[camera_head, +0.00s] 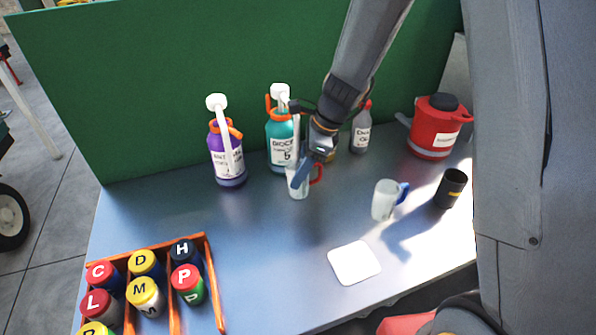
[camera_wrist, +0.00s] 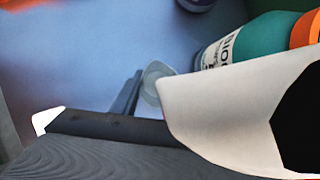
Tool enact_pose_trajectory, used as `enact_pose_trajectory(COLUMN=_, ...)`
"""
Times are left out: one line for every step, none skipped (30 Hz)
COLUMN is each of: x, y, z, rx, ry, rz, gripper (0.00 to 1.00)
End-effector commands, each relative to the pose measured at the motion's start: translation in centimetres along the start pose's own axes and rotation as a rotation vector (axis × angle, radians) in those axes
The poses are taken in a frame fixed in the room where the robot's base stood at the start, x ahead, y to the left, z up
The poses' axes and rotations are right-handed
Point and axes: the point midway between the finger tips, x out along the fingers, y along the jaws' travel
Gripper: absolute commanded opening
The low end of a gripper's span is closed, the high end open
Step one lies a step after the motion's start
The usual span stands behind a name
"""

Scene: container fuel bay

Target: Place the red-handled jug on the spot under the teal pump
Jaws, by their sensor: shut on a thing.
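The red-handled jug (camera_head: 299,187), whitish, stands upright or nearly so in front of the teal pump bottle, slightly to its right. My gripper (camera_head: 307,172) is shut on it from above and behind, partly covering its rim; the red handle points right. Whether the base touches the bench is unclear. The teal pump bottle (camera_head: 281,155) has a white pump head and an orange handle; it also shows at upper right in the wrist view (camera_wrist: 245,40). The spot under its spout cannot be made out. In the wrist view, close gripper parts cover the lower half.
A purple pump bottle (camera_head: 227,160) stands left, a grey bottle (camera_head: 361,132) right behind. A blue-handled jug (camera_head: 383,201), black cup (camera_head: 451,188), red container (camera_head: 435,128) and white pad (camera_head: 354,263) are right. An orange-edged crate (camera_head: 213,280) of lettered jars is front left.

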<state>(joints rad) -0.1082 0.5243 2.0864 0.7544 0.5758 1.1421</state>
Motion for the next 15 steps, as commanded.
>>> enact_pose_trajectory(x=0.41, y=-0.06, z=-0.01, rx=-0.003, ry=-0.001, rz=-0.001, gripper=0.19)
enact_pose_trajectory(x=0.47, y=-0.03, z=0.03, rx=-0.004, ry=-0.001, rz=-0.001, gripper=0.19)
enact_pose_trajectory(x=0.49, y=0.01, z=0.08, rx=-0.005, ry=-0.001, rz=0.000, gripper=0.19)
enact_pose_trajectory(x=0.48, y=0.03, z=0.10, rx=-0.005, ry=-0.001, rz=0.000, gripper=0.19)
enact_pose_trajectory(x=0.45, y=0.04, z=0.13, rx=-0.005, ry=-0.001, rz=0.000, gripper=0.19)
enact_pose_trajectory(x=0.41, y=0.05, z=0.14, rx=-0.005, ry=-0.001, rz=0.000, gripper=0.19)
enact_pose_trajectory(x=0.39, y=0.05, z=0.14, rx=-0.005, ry=-0.001, rz=0.000, gripper=0.19)
enact_pose_trajectory(x=0.38, y=0.05, z=0.13, rx=-0.005, ry=-0.001, rz=0.000, gripper=0.19)
enact_pose_trajectory(x=0.37, y=0.05, z=0.12, rx=-0.005, ry=-0.001, rz=0.000, gripper=0.19)
enact_pose_trajectory(x=0.38, y=0.04, z=0.10, rx=-0.005, ry=-0.001, rz=0.000, gripper=0.19)
enact_pose_trajectory(x=0.43, y=0.04, z=0.06, rx=-0.004, ry=-0.001, rz=0.000, gripper=0.19)
enact_pose_trajectory(x=0.54, y=0.03, z=0.00, rx=-0.004, ry=0.000, rz=0.000, gripper=0.19)
enact_pose_trajectory(x=0.63, y=0.03, z=-0.05, rx=-0.003, ry=0.000, rz=0.000, gripper=0.19)
enact_pose_trajectory(x=0.71, y=0.02, z=-0.10, rx=-0.003, ry=-0.001, rz=-0.001, gripper=0.19)
enact_pose_trajectory(x=0.67, y=0.01, z=-0.10, rx=-0.003, ry=-0.001, rz=-0.001, gripper=0.46)
